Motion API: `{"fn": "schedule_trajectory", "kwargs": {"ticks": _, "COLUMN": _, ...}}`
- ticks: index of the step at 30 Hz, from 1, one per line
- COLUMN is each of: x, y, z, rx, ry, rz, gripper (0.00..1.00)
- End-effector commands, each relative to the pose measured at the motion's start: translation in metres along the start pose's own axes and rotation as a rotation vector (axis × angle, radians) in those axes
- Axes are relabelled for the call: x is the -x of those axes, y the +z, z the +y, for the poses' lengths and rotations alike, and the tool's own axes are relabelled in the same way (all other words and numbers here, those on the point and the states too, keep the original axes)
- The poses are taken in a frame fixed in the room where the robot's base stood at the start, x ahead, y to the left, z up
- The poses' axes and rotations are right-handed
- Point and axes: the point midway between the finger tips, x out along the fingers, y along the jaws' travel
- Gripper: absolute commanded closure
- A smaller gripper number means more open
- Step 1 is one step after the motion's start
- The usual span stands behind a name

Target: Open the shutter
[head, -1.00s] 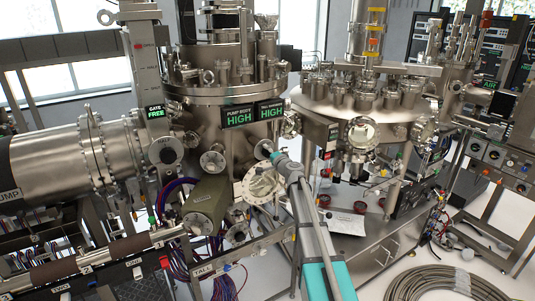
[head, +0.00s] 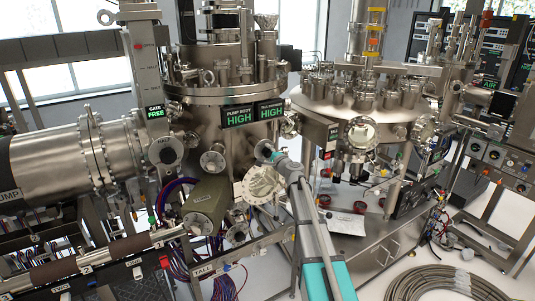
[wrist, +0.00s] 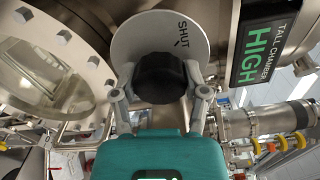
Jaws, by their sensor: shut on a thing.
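In the wrist view, a round black knob (wrist: 160,78) sits in front of a pale metal disc (wrist: 147,30) marked SHUT. My gripper (wrist: 160,92) has one finger on each side of the knob and is shut on it. The SHUT mark lies up and to the right of the knob. In the head view, my gripper (head: 266,150) reaches the front of the tall steel chamber (head: 226,140), just below the two displays. The knob itself is hard to make out there.
A display reading TALL CHAMBER HIGH (wrist: 263,48) stands close on the right of the disc. A large bolted window flange (wrist: 55,60) is close on the left. In the head view, a round flange (head: 263,185) lies just below my gripper.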

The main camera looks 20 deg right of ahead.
Motion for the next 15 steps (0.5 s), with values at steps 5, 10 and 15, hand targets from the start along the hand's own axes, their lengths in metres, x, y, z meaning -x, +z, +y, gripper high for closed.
{"fn": "schedule_trajectory", "kwargs": {"ticks": 5, "x": -0.0011, "y": 0.0000, "z": -0.0005, "rx": -0.003, "ry": -0.001, "rz": 0.000, "gripper": 0.27}}
{"fn": "schedule_trajectory", "kwargs": {"ticks": 10, "x": -0.0007, "y": 0.0001, "z": -0.0003, "rx": -0.001, "ry": -0.001, "rz": 0.000, "gripper": 0.07}}
{"fn": "schedule_trajectory", "kwargs": {"ticks": 15, "x": -0.0004, "y": 0.0001, "z": -0.0002, "rx": 0.000, "ry": 0.000, "rz": 0.000, "gripper": 0.07}}
